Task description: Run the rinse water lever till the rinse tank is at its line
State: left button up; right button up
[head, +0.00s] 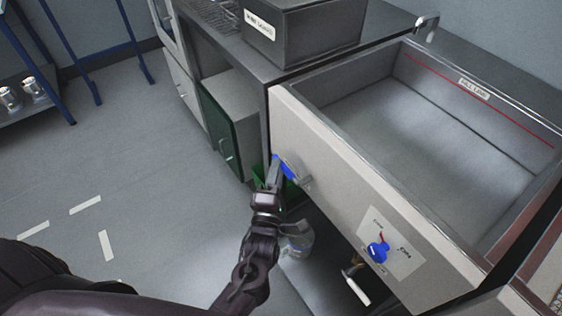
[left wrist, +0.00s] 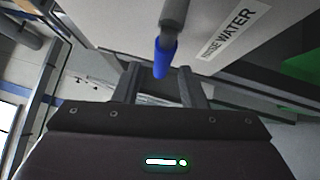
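The rinse tank (head: 470,250) is a pale open basin at the right of the head view. A red line marked as a fill line (head: 470,88) runs along its far inner wall. The grey inside shows below that line; I cannot tell the water's exact level. The rinse water lever, with a blue grip (head: 283,166), is on the tank's front left. It also shows in the left wrist view (left wrist: 165,58), beside a "RINSE WATER" label. My left gripper (head: 275,178) is at the lever, fingers apart, with the blue tip close to the finger gap. My right gripper is not in view.
A blue knob (head: 377,252) on a marked plate sits on the tank front. A metal spout (head: 427,25) stands at the tank's back corner. A dark box (head: 303,30) sits on the counter. A clear bottle (head: 298,240) is under the tank. The floor at left is open.

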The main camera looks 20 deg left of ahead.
pick_arm(q)
jog(key=shift+w+a+r, duration=0.1)
jog(key=shift+w+a, duration=0.05)
jog(key=shift+w, duration=0.7)
jog(key=shift+w+a+r, duration=0.1)
jog(key=shift+w+a, duration=0.05)
jog(key=shift+w, duration=0.65)
jog(key=shift+c, duration=0.4)
grip_shut()
